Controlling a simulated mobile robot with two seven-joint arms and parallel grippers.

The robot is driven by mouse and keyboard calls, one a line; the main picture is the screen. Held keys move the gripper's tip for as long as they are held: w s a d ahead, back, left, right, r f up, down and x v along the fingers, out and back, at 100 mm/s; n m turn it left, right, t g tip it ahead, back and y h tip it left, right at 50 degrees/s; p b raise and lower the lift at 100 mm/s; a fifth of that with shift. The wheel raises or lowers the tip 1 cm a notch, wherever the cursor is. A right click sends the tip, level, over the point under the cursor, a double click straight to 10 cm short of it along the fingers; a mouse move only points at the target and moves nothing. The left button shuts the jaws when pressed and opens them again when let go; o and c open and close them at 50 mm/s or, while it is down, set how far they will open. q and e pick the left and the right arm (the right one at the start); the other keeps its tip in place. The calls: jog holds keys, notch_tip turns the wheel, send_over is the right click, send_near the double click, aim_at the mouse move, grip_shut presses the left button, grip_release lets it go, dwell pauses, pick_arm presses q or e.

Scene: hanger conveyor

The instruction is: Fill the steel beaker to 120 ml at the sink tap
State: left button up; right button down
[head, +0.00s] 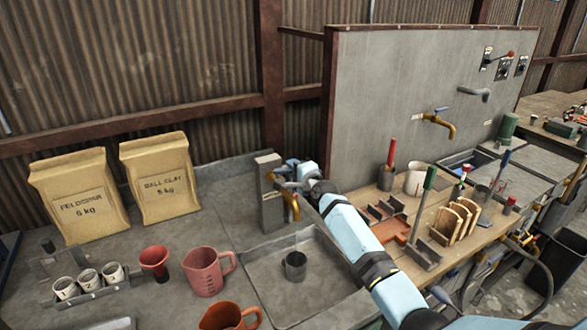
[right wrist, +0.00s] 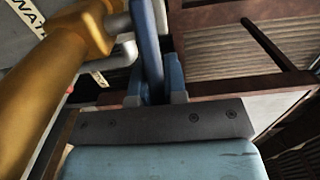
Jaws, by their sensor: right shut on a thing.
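The steel beaker (head: 295,266) stands upright in the grey sink (head: 335,274), below the spout of the brass tap (head: 295,210). In the right wrist view the jaws (right wrist: 155,90) are shut on the tap's blue lever (right wrist: 148,38), with the brass tap body (right wrist: 55,75) large at the left. My left gripper is out of view.
A pink measuring jug (head: 207,272), a red funnel (head: 154,262) and an orange jug (head: 229,317) stand left of the sink. Two paper bags (head: 160,180) stand behind. A wooden bench (head: 420,250) with tools lies to the right, below a wall panel (head: 410,90).

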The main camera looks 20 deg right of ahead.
jog(key=c, duration=1.2)
grip_release()
jog(key=shift+o, duration=0.2)
jog(key=s+d+b, duration=0.1)
jog(key=s, duration=1.2)
jog(key=shift+s+d, duration=0.2)
jog(key=shift+s, duration=0.15)
